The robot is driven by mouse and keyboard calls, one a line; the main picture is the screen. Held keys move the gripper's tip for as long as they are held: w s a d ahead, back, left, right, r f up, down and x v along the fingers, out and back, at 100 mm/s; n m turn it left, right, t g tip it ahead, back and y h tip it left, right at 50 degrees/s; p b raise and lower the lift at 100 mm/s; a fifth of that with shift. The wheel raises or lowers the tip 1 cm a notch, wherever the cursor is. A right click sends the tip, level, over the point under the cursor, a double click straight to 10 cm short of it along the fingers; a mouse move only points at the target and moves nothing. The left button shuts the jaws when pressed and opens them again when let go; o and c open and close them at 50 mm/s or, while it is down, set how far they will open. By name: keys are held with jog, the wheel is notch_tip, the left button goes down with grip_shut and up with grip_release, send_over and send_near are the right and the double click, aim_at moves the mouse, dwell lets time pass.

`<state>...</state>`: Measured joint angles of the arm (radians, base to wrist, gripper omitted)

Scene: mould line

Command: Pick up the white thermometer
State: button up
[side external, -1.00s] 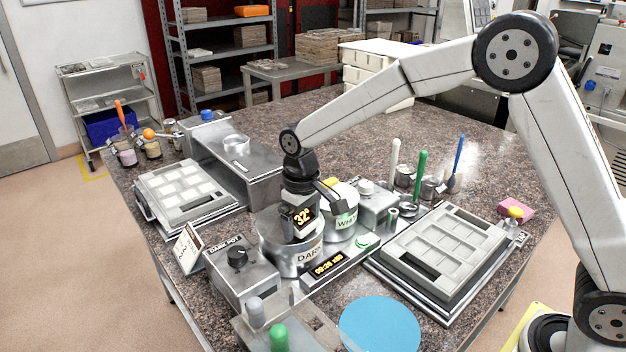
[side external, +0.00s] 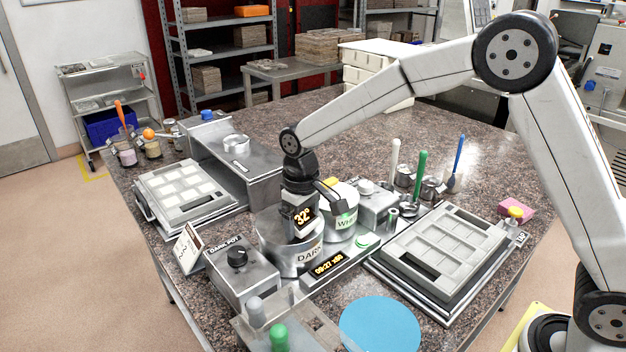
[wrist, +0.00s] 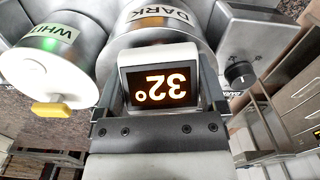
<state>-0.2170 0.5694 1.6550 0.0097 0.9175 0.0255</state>
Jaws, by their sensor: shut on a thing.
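A thermometer with a pale housing and a dark screen reading 32° in orange (wrist: 160,86) sits between the jaws of my gripper (wrist: 158,108) in the wrist view; the digits are upside down there. My gripper is shut on it. In the side view, my gripper (side external: 299,203) points down over the pot labelled DARK (side external: 303,264), with the thermometer's lit screen (side external: 303,217) facing the camera. The thermometer's lower end is hidden, so I cannot tell whether it is inside the pot.
The pot labelled WHITE (side external: 345,224), with a yellow handle (side external: 331,183), stands close beside the DARK pot. A control box with a black knob (side external: 240,272) is in front left. A mould tray (side external: 440,250) lies right, and a blue disc (side external: 380,325) in front.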

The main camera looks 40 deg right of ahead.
jog(key=shift+r, duration=5.05)
jog(key=w+d+r+m, duration=0.1)
jog(key=w+d+m, duration=0.1)
jog(key=d, duration=1.2)
jog(key=shift+r, duration=0.25)
jog(key=shift+a+f, duration=0.1)
jog(key=shift+f, duration=0.05)
jog(key=shift+f, duration=1.5)
jog(key=shift+f, duration=0.25)
jog(key=shift+f, duration=2.15)
jog(key=shift+f, duration=0.65)
